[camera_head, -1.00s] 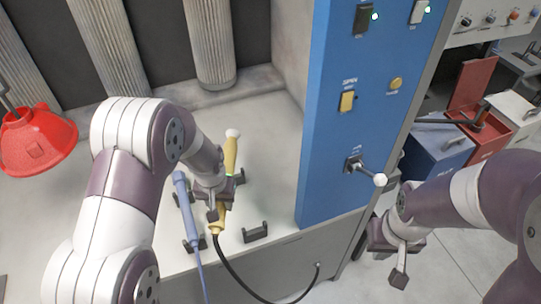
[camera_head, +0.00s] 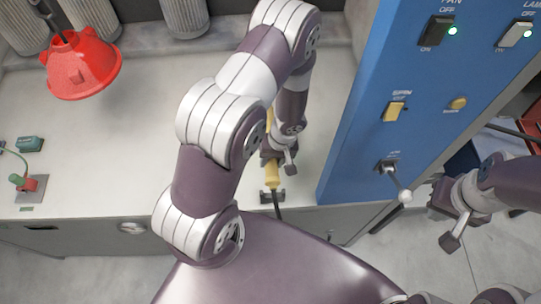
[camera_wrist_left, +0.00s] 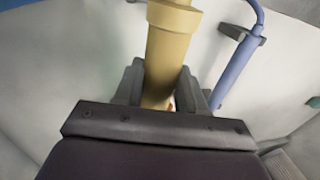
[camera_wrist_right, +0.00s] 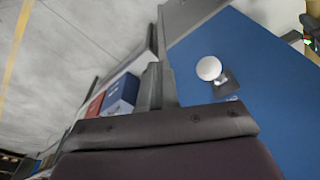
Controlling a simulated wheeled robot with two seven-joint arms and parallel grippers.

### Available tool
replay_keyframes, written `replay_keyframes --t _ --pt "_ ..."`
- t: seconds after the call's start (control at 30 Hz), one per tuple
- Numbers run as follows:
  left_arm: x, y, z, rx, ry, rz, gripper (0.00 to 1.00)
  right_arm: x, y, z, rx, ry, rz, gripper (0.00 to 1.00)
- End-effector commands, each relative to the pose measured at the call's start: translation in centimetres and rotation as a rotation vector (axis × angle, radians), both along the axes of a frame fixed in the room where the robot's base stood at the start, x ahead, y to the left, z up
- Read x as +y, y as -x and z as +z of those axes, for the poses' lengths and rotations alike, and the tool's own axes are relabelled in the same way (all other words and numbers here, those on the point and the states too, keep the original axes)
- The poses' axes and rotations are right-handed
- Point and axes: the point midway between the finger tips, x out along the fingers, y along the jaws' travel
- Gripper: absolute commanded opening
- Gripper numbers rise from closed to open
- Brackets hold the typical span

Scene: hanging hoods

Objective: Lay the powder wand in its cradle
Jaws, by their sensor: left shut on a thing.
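The yellow powder wand (camera_head: 272,176) shows its lower end and black hose below my left gripper (camera_head: 279,158) in the head view. My left gripper is shut on it; in the left wrist view the wand (camera_wrist_left: 168,55) stands between both fingers. A dark cradle bracket (camera_head: 265,198) is at the counter's front edge, right by the wand's hose end. I cannot tell whether the wand touches it. My arm hides the rest of the cradle. My right gripper (camera_head: 452,225) is shut and empty, right of the blue panel.
A blue wand (camera_wrist_left: 235,72) lies in its own bracket beside the yellow one. The blue switch panel (camera_head: 365,150) with a white-knobbed lever (camera_head: 397,186) rises just right of the wand. A red hood (camera_head: 82,65) hangs at left. The counter's left-middle (camera_head: 110,130) is clear.

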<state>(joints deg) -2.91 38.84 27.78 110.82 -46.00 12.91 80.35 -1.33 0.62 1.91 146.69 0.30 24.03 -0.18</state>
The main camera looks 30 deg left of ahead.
Motion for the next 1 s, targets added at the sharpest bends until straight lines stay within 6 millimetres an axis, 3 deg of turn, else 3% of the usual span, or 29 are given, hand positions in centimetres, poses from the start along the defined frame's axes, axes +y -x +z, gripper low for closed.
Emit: replay_keyframes --t 0.1,0.4,0.7,0.73,0.8,1.0 --pt "0.0 0.0 -2.5 0.001 0.000 0.000 0.03 0.0 0.0 -0.4 0.000 0.000 0.000 0.00" --pt "0.0 -0.1 -7.0 -0.002 0.000 0.001 0.03 0.0 0.0 -0.4 0.000 0.000 0.000 0.00" --pt "0.0 -0.1 -7.3 -0.002 0.000 0.001 0.03 0.0 0.0 -0.6 0.000 0.000 0.000 0.00" --pt "0.0 0.0 -7.2 -0.002 0.000 0.001 0.46 0.0 0.0 -0.6 0.000 0.000 0.000 0.00" --pt "0.0 0.0 -7.2 -0.002 0.000 0.001 0.65 0.0 0.0 -0.5 0.000 0.000 0.000 0.00" --pt "0.0 0.0 -7.2 -0.001 0.001 0.001 0.65 0.0 0.0 -0.5 0.000 0.000 0.000 0.00"
